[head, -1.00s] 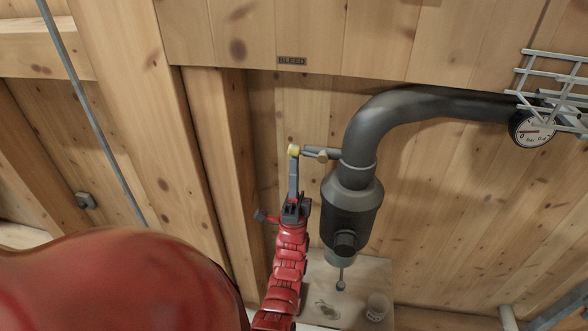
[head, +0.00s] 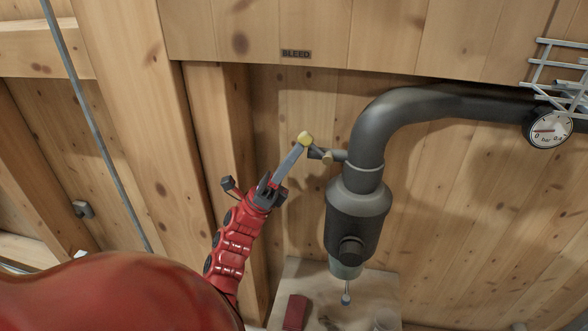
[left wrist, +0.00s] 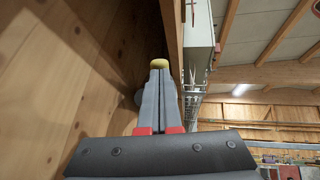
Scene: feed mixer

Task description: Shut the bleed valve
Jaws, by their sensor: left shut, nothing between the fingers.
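The bleed valve (head: 327,157) sits on a short side stub left of the dark grey pipe, below the BLEED label (head: 296,54). Its short dark lever (head: 315,152) points up and left and ends in a yellow tip (head: 305,138). My left gripper (head: 298,149) comes from the lower left. Its long grey fingers are shut and empty, with their ends at the yellow tip; I cannot tell whether they touch it. In the left wrist view the yellow tip (left wrist: 159,63) shows just beyond the shut fingers (left wrist: 159,75). My right gripper is not in view.
The thick pipe (head: 420,105) bends down into a dark cylinder (head: 357,208) right of the valve. A gauge (head: 550,129) and a white wire rack (head: 560,75) are at the right. A wooden post (head: 220,130) stands left. A red object (head: 295,311) lies on a board below.

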